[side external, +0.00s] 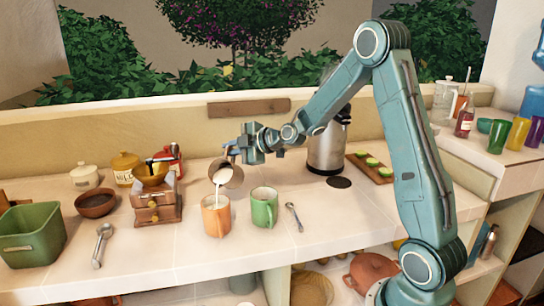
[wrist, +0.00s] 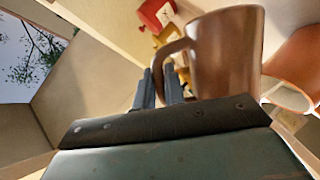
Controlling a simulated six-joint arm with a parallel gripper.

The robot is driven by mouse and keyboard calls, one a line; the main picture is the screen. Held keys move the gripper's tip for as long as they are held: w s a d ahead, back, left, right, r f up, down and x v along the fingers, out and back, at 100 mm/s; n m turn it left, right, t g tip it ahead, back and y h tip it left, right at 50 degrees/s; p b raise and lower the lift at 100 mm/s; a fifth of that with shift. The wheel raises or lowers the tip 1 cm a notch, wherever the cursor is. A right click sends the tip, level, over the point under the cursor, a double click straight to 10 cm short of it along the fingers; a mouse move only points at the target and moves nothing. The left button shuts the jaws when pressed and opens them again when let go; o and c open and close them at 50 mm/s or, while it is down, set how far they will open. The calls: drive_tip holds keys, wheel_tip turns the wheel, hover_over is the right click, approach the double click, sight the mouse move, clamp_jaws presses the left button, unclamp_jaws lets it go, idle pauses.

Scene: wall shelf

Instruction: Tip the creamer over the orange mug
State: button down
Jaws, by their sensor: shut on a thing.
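The creamer (side external: 229,175) is a small brown pitcher, tilted with its mouth down to the left above the orange mug. A white stream runs from it into the orange mug (side external: 216,217), which stands upright on the counter. My gripper (side external: 230,149) is shut on the creamer's handle. In the wrist view my gripper (wrist: 166,88) has its fingers at the handle, and the creamer (wrist: 225,55) fills the upper middle. The orange mug (wrist: 292,70) shows partly at the right edge there. The level inside the orange mug is hidden.
A green mug (side external: 264,208) stands just right of the orange mug, with a spoon (side external: 294,216) beyond it. A wooden coffee grinder (side external: 155,203) stands to the left. A steel urn (side external: 327,148) stands behind. The front counter is clear around a scoop (side external: 102,244).

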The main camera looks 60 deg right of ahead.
drive_tip(key=shift+s+a+r+n+h+p, duration=0.1)
drive_tip(key=shift+a+r+n+h+p, duration=0.25)
drive_tip(key=shift+r, duration=0.25)
idle(2.0)
drive_tip(key=w+d+f+m+g+y, duration=0.1)
drive_tip(key=d+f+m+y, duration=0.1)
drive_tip(key=f, duration=0.3)
drive_tip(key=shift+d+m+y, duration=0.35)
drive_tip(key=shift+d+m, duration=0.35)
drive_tip(key=shift+m, duration=0.05)
drive_tip(key=shift+d, duration=0.1)
drive_tip(key=shift+w+d+f+m+g+y+b, duration=0.1)
drive_tip(key=shift+w+d+f+m+y+b, duration=0.15)
drive_tip(key=shift+d+f+m+y+b, duration=0.65)
drive_tip(key=shift+w+d+f+m+g+y+b, duration=0.15)
drive_tip(key=shift+w+d+f+m+b, duration=0.35)
drive_tip(key=shift+f, duration=0.75)
drive_tip(key=shift+w+d+f+m+g+y+b, duration=0.1)
drive_tip(key=shift+d+f+m+y+b, duration=0.5)
drive_tip(key=shift+d+f, duration=0.45)
drive_tip(key=shift+f, duration=0.1)
